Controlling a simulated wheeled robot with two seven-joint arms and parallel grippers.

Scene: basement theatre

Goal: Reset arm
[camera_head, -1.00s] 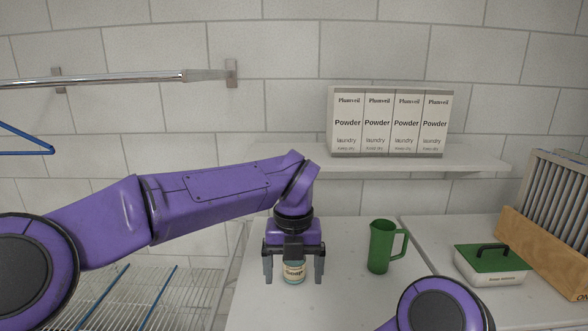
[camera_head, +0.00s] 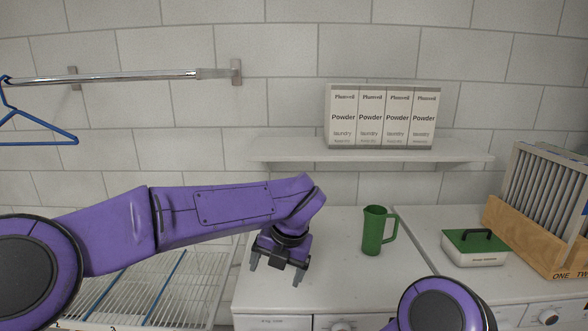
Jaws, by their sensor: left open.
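My left arm reaches in from the left. My left gripper (camera_head: 277,276) hangs tilted over the white machine top (camera_head: 335,245), its two dark fingers apart with nothing seen between them. The small soap jar seen earlier does not show now; the gripper or arm may hide it. A purple link of my right arm shows at the bottom, but its gripper is out of view.
A green jug (camera_head: 373,231) stands right of my left gripper. A green-lidded box (camera_head: 474,248) and a wooden rack (camera_head: 520,238) are further right. Powder boxes (camera_head: 383,118) stand on a wall shelf (camera_head: 455,147). A blue hanger (camera_head: 38,128) hangs from a rail (camera_head: 130,77) at left.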

